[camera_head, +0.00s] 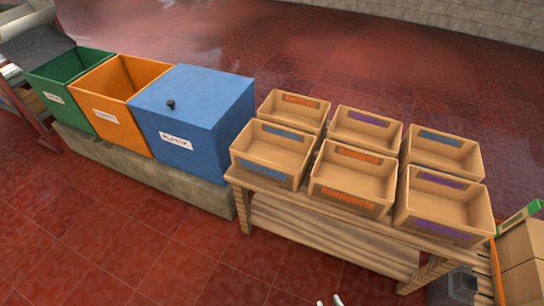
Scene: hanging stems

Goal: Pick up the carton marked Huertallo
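Several open, empty-looking brown cartons stand in two rows on a wooden table. In the front row, the left carton (267,174) has blue lettering, too blurred to read surely; Huertallo is possible. The middle carton (345,198) has orange lettering that looks like "Bamiqueta". The right carton (440,226) has blurred purple lettering. In the back row, the left carton (299,118) has an orange mark, the middle one (362,140) purple and the right one (441,164) blue. Only two small pale tips, perhaps my gripper (330,301), show at the bottom edge, apart from the cartons.
The slatted wooden table (320,236) bears the cartons. To its left, a green bin (66,98), an orange bin (124,121) and a closed blue bin (207,139) stand on a low grey plinth (150,173). Stacked boxes (523,275) are at lower right. Red floor in front is clear.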

